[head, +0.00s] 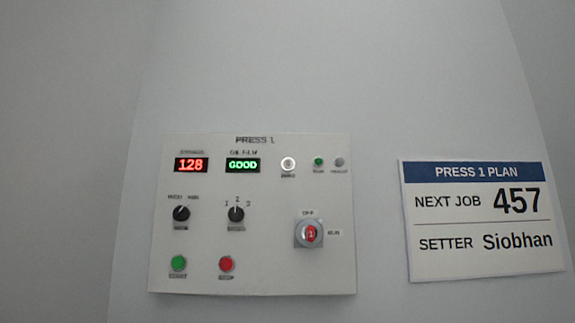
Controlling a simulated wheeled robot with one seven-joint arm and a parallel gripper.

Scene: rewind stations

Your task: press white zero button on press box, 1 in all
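The press box (265,285) is a pale panel titled "PRESS 1" on the wall, left of centre in the head view. A red display (191,165) at the upper left reads 128. Nothing touches the button. My gripper is not in view.
The box also has a green lamp (318,162), a grey lamp (339,162), two black knobs (181,213), a green button (178,263), a red button (226,264) and a red key switch (310,233). A "PRESS 1 PLAN" sign (482,255) hangs to the right, reading 457, Siobhan.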

